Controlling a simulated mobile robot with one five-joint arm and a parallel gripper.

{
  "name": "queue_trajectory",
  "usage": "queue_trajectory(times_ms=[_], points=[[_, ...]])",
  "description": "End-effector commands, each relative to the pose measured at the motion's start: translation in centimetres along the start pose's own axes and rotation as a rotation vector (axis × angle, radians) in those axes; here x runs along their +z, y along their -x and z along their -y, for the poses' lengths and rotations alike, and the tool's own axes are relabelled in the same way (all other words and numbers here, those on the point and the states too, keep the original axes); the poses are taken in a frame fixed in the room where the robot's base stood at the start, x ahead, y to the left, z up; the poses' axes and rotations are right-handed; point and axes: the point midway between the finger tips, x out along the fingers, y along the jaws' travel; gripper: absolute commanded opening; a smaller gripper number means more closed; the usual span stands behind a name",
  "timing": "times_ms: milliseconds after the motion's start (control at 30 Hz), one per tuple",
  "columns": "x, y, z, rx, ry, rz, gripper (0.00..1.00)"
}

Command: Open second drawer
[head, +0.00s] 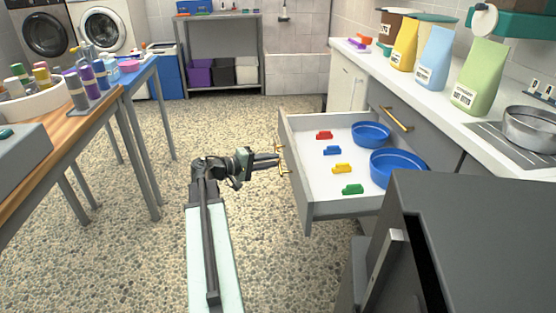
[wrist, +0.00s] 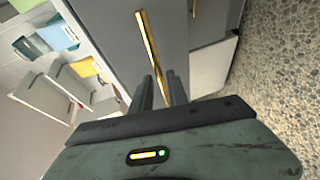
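A grey-fronted drawer (head: 300,190) with a white inside stands pulled far out from the counter on the right. Its gold handle (head: 284,172) is on the front face and also shows in the wrist view (wrist: 147,40). My gripper (head: 276,160) is at this handle. In the wrist view its two dark fingers (wrist: 161,85) are close together, one on each side of the bar, so it appears shut on the handle. The exact contact is partly hidden. Another grey drawer front (head: 415,138) with a gold handle (head: 397,118) stays shut behind it.
The open drawer holds two blue bowls (head: 371,134) (head: 398,168) and several small coloured pieces (head: 342,168). A dark grey cabinet (head: 470,225) stands at the front right. A wooden-topped table (head: 75,130) is on the left. Bare speckled floor (head: 150,250) lies between.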

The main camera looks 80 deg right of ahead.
Motion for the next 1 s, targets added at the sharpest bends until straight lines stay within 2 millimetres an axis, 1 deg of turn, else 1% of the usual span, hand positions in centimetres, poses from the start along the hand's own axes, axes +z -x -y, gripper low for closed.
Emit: queue_trajectory(times_ms=[33, 100, 200, 267, 367, 767, 867, 933, 967, 1000], points=[[0.0, 1.2, -0.2, 0.0, 0.001, -0.004, 0.2], [0.1, 2.5, -0.2, 0.0, 0.0, -0.003, 0.2], [0.1, 3.7, -0.2, 0.0, 0.001, -0.002, 0.2], [0.1, 4.1, -0.1, 0.001, 0.0, -0.001, 0.2], [0.1, 4.4, -0.1, 0.001, 0.0, -0.001, 0.2], [0.1, 4.3, -0.1, 0.001, 0.0, 0.0, 0.2], [0.0, 4.5, -1.1, 0.001, 0.0, 0.0, 0.2], [-0.1, 4.8, -2.7, 0.001, 0.001, 0.0, 0.2], [-0.1, 4.9, -3.2, 0.001, 0.0, 0.0, 0.2], [-0.2, 5.1, -4.2, 0.001, 0.0, 0.0, 0.2]])
